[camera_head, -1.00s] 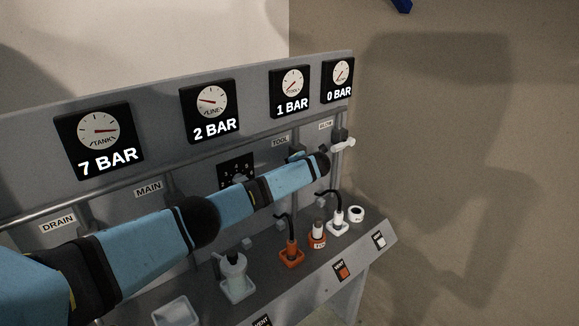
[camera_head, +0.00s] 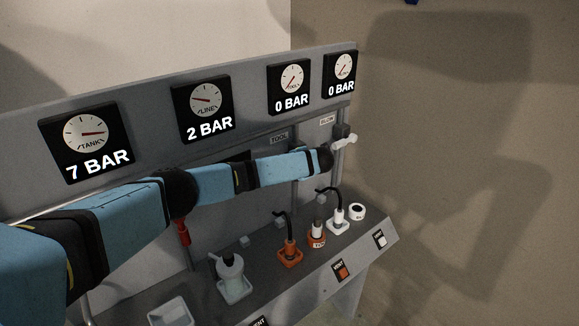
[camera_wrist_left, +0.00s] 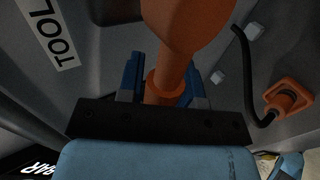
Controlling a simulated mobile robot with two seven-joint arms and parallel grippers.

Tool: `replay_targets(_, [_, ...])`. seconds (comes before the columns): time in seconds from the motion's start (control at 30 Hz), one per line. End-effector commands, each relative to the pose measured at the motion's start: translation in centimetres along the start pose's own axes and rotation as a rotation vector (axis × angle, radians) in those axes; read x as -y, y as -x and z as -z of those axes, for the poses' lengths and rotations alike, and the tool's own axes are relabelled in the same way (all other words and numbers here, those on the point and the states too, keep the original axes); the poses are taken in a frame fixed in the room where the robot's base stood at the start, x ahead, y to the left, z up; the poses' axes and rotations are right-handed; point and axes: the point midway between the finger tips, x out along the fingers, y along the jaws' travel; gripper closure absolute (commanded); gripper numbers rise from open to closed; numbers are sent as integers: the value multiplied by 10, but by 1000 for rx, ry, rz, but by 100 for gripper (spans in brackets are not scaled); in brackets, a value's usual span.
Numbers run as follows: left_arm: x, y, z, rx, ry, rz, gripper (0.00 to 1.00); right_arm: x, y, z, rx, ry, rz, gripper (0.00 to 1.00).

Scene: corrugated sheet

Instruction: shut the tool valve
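The tool gauge (camera_head: 291,80) at the upper middle reads 0 BAR. My left arm crosses the panel in front of the tool valve, so my left gripper and the valve are hidden in the head view. In the left wrist view, the blue fingers of my left gripper (camera_wrist_left: 162,88) are on both sides of an orange stem (camera_wrist_left: 168,70), apparently part of the tool valve. Whether they press on it is unclear. My right gripper is out of view.
The tank gauge (camera_head: 86,139) reads 7 BAR, the line gauge (camera_head: 202,106) 2 BAR and the blow gauge (camera_head: 341,72) 0 BAR. A white blow handle (camera_head: 344,141) is just right of my arm. Orange (camera_head: 290,255) and white (camera_head: 338,219) sockets stand on the ledge below.

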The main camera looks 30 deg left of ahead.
Motion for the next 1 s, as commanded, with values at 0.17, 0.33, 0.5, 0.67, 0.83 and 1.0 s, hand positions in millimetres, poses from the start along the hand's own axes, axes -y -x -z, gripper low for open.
replay_targets(0.17, [-1, 0, 0, 1, 2, 0, 46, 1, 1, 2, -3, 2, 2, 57])
replay_targets(0.33, [0, 1, 0, 1, 3, 0, 46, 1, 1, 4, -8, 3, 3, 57])
replay_targets(0.5, [0, 13, -1, 4, 3, 1, 46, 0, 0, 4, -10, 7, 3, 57])
replay_targets(0.67, [1, 44, -2, 6, 3, 1, 46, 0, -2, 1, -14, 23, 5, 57])
replay_targets(0.83, [1, 84, -1, 6, 4, 0, 46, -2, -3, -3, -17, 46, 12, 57])
replay_targets(1.0, [0, 116, -1, 4, 3, 0, 46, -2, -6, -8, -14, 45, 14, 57])
